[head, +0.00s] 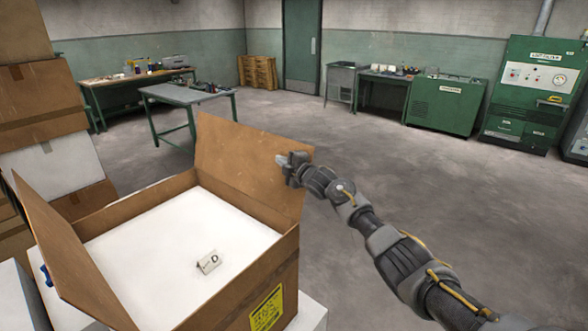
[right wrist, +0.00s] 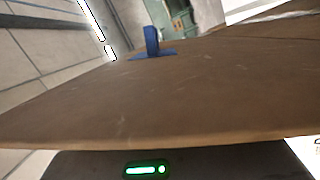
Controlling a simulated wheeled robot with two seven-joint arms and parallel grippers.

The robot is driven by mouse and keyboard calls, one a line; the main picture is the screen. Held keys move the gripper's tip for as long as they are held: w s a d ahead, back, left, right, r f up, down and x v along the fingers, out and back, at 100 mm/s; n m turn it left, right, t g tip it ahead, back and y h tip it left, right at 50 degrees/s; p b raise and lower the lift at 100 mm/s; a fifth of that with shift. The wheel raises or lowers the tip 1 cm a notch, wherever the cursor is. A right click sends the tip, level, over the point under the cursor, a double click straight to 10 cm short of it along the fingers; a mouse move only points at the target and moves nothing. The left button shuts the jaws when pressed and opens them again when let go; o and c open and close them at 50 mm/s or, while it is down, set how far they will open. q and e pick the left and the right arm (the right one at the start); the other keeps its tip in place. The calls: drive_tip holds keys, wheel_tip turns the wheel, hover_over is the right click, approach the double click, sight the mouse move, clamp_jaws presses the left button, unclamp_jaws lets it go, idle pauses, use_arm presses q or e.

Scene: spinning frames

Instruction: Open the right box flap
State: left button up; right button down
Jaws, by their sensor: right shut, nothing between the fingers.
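An open cardboard box (head: 275,270) stands in the lower left of the head view. Its right flap (head: 235,155) stands up and leans outward from the back-right edge. The left flap (head: 70,250) also stands up, tilted outward. My right gripper (head: 282,160) is shut and empty. Its tip overlaps the right flap's inner face near the flap's right end; whether it touches is unclear. In the right wrist view, a brown cardboard panel (right wrist: 150,105) fills most of the picture, and the fingertips cannot be made out. My left gripper is out of view.
A white surface (head: 150,250) with a small card marked D (head: 208,262) fills the box. Stacked cartons (head: 40,100) stand at the left. A metal table (head: 190,95) is behind. Floor (head: 400,180) to the right is clear. A blue piece (right wrist: 152,42) shows beyond the panel.

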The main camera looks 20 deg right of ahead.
drive_tip(key=b+v, duration=0.2)
drive_tip(key=v, duration=0.7)
drive_tip(key=shift+s, duration=0.35)
drive_tip(key=shift+d, duration=0.1)
